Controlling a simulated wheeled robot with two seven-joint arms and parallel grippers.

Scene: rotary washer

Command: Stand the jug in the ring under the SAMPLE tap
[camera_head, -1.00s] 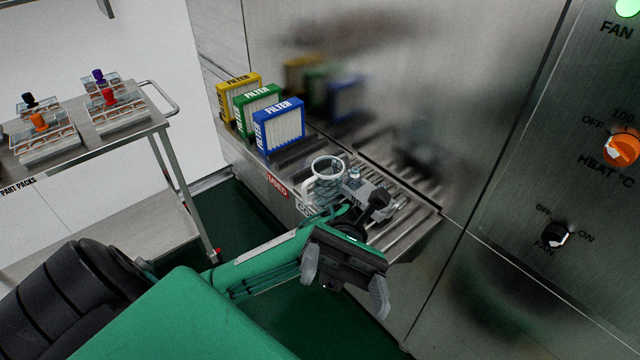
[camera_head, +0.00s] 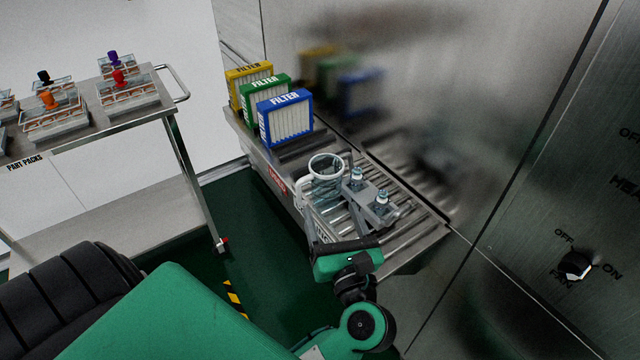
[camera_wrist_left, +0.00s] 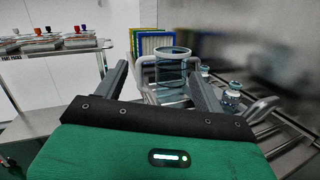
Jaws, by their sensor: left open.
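The jug (camera_head: 326,168) is a clear vessel with a pale rim and a pale handle on its left. It stands upright on the roller shelf, and its lower part is partly hidden by my gripper. My left gripper (camera_head: 330,204) is open and empty on the near side of the jug, fingers pointing at it. In the left wrist view the jug (camera_wrist_left: 173,66) and its handle appear between the two fingers (camera_wrist_left: 158,72); I cannot tell whether they touch it. My right gripper, the SAMPLE tap and the ring are not in view.
A grey holder with small clear bottles (camera_head: 382,199) sits close right of the jug. Blue (camera_head: 286,119), green and yellow filters stand behind it. A steel wall rises along the right. A cart (camera_head: 150,125) with part packs is at left, with green floor between.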

